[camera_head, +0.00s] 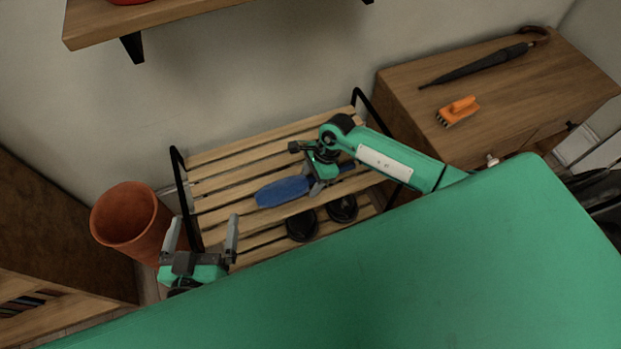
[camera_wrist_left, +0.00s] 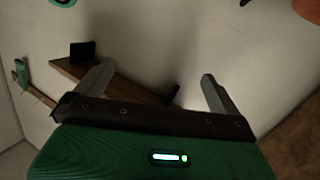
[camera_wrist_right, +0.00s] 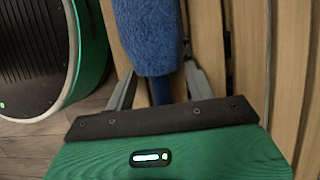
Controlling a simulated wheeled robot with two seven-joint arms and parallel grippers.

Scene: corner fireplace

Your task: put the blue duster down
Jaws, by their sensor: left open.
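The blue duster (camera_head: 284,191) lies along the slats of the wooden rack (camera_head: 240,165), or just above them; I cannot tell which. In the right wrist view the duster head (camera_wrist_right: 150,35) is at the top and the handle runs between the two fingers (camera_wrist_right: 160,85). Whether the fingers press on the handle is unclear. My left gripper (camera_head: 203,232) is open and empty at the rack's left front corner.
A terracotta pot (camera_head: 128,222) stands left of the rack. Two dark round items (camera_head: 301,226) sit low at the rack's front. A wooden cabinet (camera_head: 500,95) on the right bears an umbrella (camera_head: 482,66) and an orange brush (camera_head: 458,110). A shelf (camera_head: 165,14) hangs above.

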